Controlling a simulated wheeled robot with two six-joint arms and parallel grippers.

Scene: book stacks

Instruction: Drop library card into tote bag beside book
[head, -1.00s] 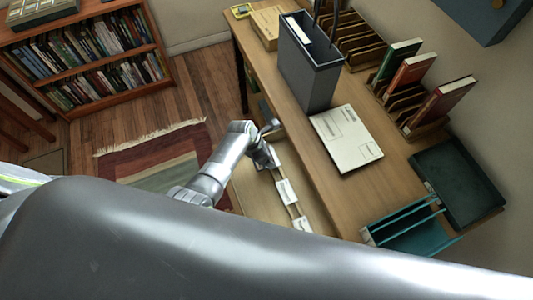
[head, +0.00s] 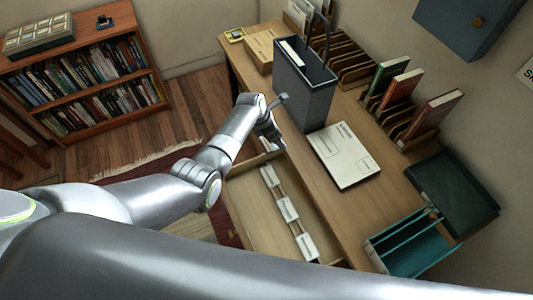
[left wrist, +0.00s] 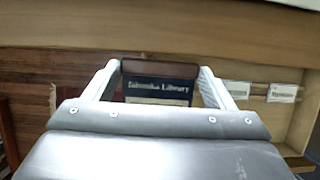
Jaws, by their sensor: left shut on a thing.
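A dark grey tote bag (head: 305,100) with upright handles stands open on the wooden desk in the head view. A pale book-like block (head: 292,50) shows inside its mouth on the left. My left gripper (head: 274,132) is beside the bag's near left side, below its rim and above an open drawer. In the left wrist view it is shut on a dark blue library card (left wrist: 157,88) with pale "Library" lettering. A brown strip (left wrist: 160,69) spans between the fingertips (left wrist: 160,75); I cannot tell whether it belongs to the card. My right gripper is not in view.
The open drawer (head: 245,205) holds white labelled dividers. A large white envelope (head: 343,155) lies right of the bag. A wooden rack (head: 360,75) with upright books stands behind. Teal trays (head: 410,245) sit at the right end. A bookcase (head: 80,70) stands far left.

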